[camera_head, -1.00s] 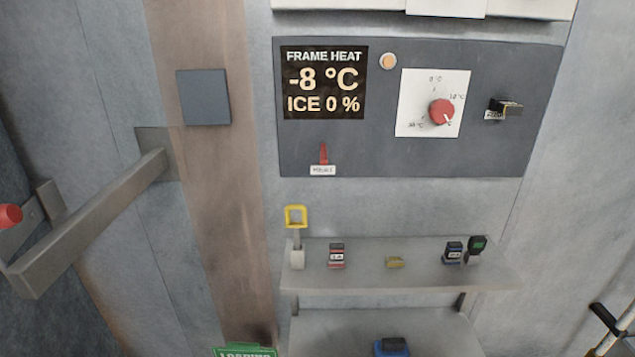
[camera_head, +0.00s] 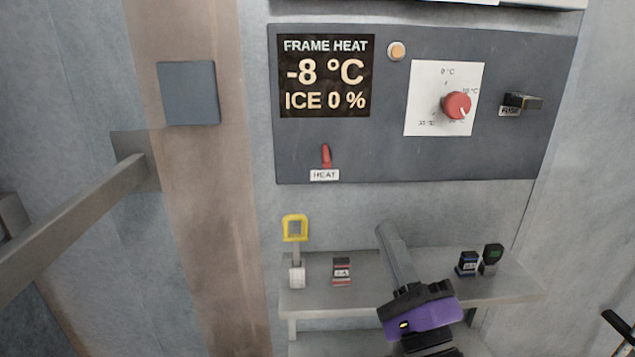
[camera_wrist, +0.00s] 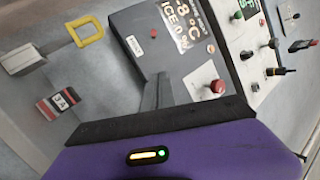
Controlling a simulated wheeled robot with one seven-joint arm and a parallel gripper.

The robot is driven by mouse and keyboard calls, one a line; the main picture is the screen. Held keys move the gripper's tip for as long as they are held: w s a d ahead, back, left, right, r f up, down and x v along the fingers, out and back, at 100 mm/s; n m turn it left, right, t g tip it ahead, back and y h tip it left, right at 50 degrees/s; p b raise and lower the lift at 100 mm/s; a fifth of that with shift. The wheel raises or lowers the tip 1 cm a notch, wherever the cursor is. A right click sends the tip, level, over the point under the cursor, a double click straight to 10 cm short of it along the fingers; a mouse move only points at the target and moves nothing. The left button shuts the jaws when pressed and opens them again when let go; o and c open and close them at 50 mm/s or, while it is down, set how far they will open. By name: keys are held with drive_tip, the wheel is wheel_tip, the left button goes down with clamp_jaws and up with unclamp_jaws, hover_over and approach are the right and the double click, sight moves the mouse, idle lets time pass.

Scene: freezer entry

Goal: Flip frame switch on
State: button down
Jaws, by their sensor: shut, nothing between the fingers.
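The frame heat panel (camera_head: 400,150) is a dark grey plate on the wall. Its small red toggle switch (camera_head: 326,156) stands with its lever pointing up, above a white label reading HEAT (camera_head: 324,175). The display (camera_head: 325,76) reads FRAME HEAT, -8 °C, ICE 0 %. My gripper (camera_head: 384,231) is shut and empty, in front of the shelf, below and right of the switch. In the wrist view the shut fingers (camera_wrist: 160,80) overlap the tilted panel (camera_wrist: 135,20); the small red switch (camera_wrist: 153,32) shows above them.
The panel also has an orange lamp (camera_head: 397,51), a red dial (camera_head: 457,105) and a black-handled switch (camera_head: 523,101). A metal bar (camera_head: 75,220) projects at left.

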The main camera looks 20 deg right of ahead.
sight(326, 156)
drive_tip(key=shift+w+a+f+m, duration=0.2)
drive_tip(key=shift+f+m, duration=0.1)
drive_tip(key=shift+m, duration=0.55)
drive_tip(key=shift+w+a+f+m, duration=0.1)
drive_tip(key=shift+w+f+m, duration=0.15)
drive_tip(key=shift+m, duration=0.6)
drive_tip(key=shift+r, duration=0.1)
drive_tip(key=w+a+r+p, duration=0.2)
drive_tip(key=w+r, duration=0.4)
drive_tip(key=w, duration=0.3)
drive_tip(key=shift+a+r, duration=0.35)
drive_tip(key=shift+g, duration=0.3)
